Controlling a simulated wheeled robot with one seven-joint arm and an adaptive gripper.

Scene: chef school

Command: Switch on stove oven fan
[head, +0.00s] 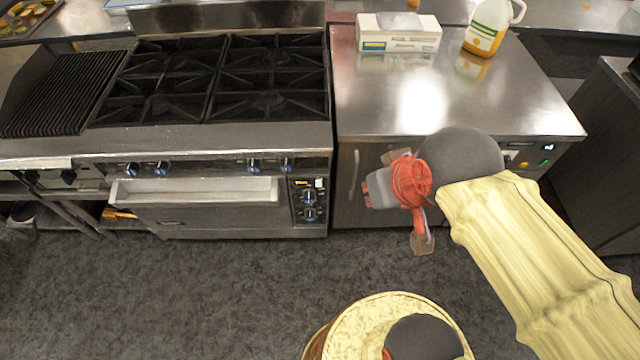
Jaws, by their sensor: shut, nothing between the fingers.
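The stove (240,144) stands left of centre in the head view, with black burner grates on top and blue knobs along its front edge. Its oven door (200,212) is closed under a wide pale handle (195,190). The oven control panel (308,201) sits right of the door, with a yellow label, a small white switch (319,183) and blue knobs (309,196). My gripper (408,200) is to the right of this panel, before the steel cabinet front, apart from the stove. Its fingers are shut and empty. The switch's position is too small to tell.
A steel counter (460,95) adjoins the stove on the right, carrying a white box (398,34) and a jug (488,28) of orange liquid. A charred-looking grill (66,95) is at the left. The dark floor (200,290) before the stove is clear.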

